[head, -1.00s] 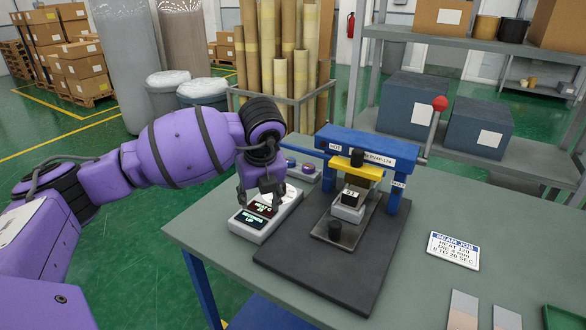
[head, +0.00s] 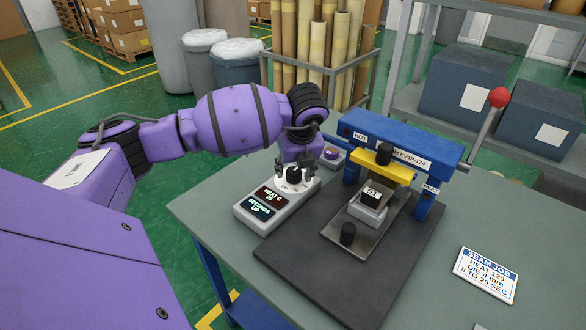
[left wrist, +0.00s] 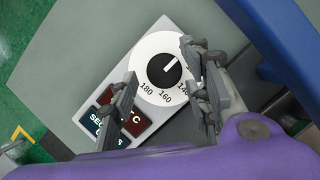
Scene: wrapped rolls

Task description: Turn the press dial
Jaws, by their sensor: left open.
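The press dial (head: 292,180) is a black knob on a round white plate, atop a pale control box (head: 262,222). Two dark displays show on the box, a red-lettered one reading HEAT C (head: 271,194) and one reading SECONDS UP (head: 257,209). In the left wrist view the dial (left wrist: 168,70) shows 180, 160 and a partly covered 140. My left gripper (head: 296,162) is open, pointing down over the dial, with its fingers apart on either side of the knob. Whether the fingers touch it, I cannot tell. My right gripper is not in view.
The blue press (head: 400,140), marked HOT, stands close right of the control box on a dark mat (head: 300,262). Its red-knobbed lever (head: 498,97) rises at the right. A SEAM JOB card (head: 486,274) lies on the grey table (head: 420,300), which has free room around it.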

